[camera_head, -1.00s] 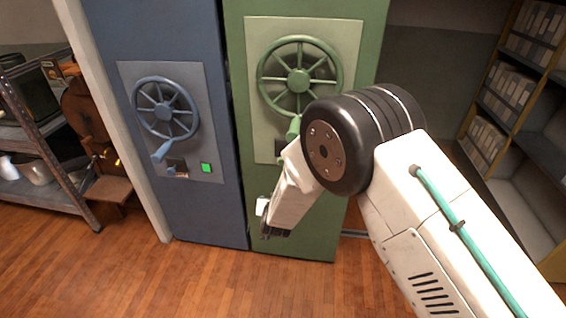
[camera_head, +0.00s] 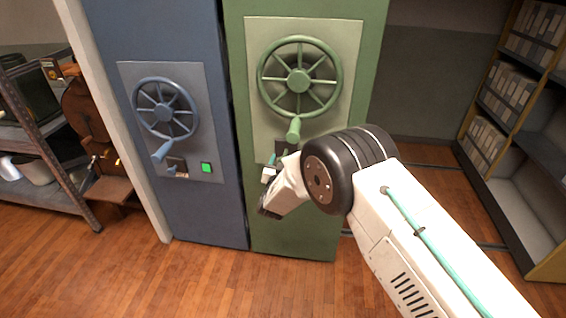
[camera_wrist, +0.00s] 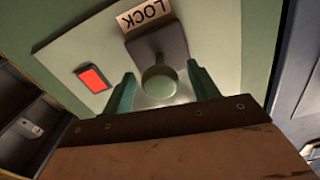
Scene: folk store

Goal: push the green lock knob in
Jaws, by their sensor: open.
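The green lock knob (camera_wrist: 160,84) shows in the wrist view as a round green end on a dark plate (camera_wrist: 156,45), beside a label reading LOCK (camera_wrist: 143,14). My gripper (camera_wrist: 163,78) is open, with one teal finger on each side of the knob. I cannot tell whether either finger touches it. In the head view my gripper (camera_head: 272,162) is in front of the green door's panel (camera_head: 258,110), below its handwheel (camera_head: 299,78). My wrist hides the knob there.
A red light (camera_wrist: 93,79) glows on the green panel. The blue door (camera_head: 210,215) to the left has its own handwheel (camera_head: 166,108) and a green light (camera_head: 206,167). Shelves (camera_head: 512,120) stand at the right. The wooden floor (camera_head: 200,285) in front is clear.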

